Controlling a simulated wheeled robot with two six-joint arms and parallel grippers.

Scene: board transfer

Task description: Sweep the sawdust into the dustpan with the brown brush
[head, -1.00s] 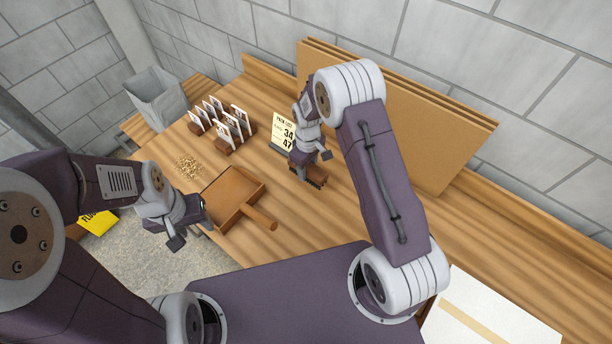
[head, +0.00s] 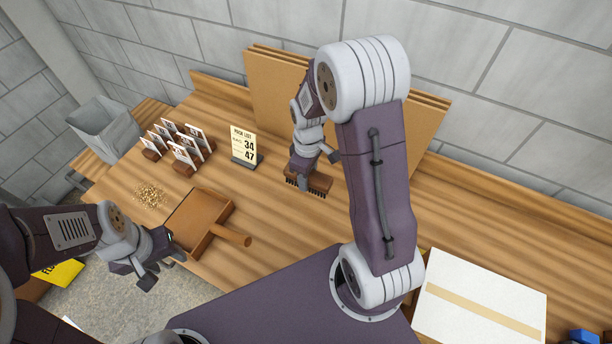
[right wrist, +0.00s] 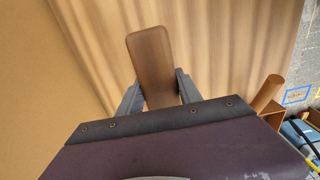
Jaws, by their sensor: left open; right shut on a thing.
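The sawdust (head: 150,195) lies in a small loose pile on the wooden bench, left of the dustpan. The brown dustpan (head: 196,216) lies on the bench near its front edge, with its round handle (head: 231,236) pointing right. My right gripper (head: 308,176) is shut on the brown brush (head: 319,183), whose dark bristles point down. I cannot tell whether the bristles touch the bench. In the right wrist view the brush (right wrist: 152,62) sits between the two fingers. My left gripper (head: 162,264) is open and empty, in front of the bench edge and below the dustpan.
Racks of white cards (head: 178,146) stand behind the sawdust. A pick list sign (head: 243,146) reads 34 and 47. A grey bin (head: 104,128) stands far left. Brown boards (head: 275,95) lean on the wall behind the brush. A taped white box (head: 482,300) lies at right.

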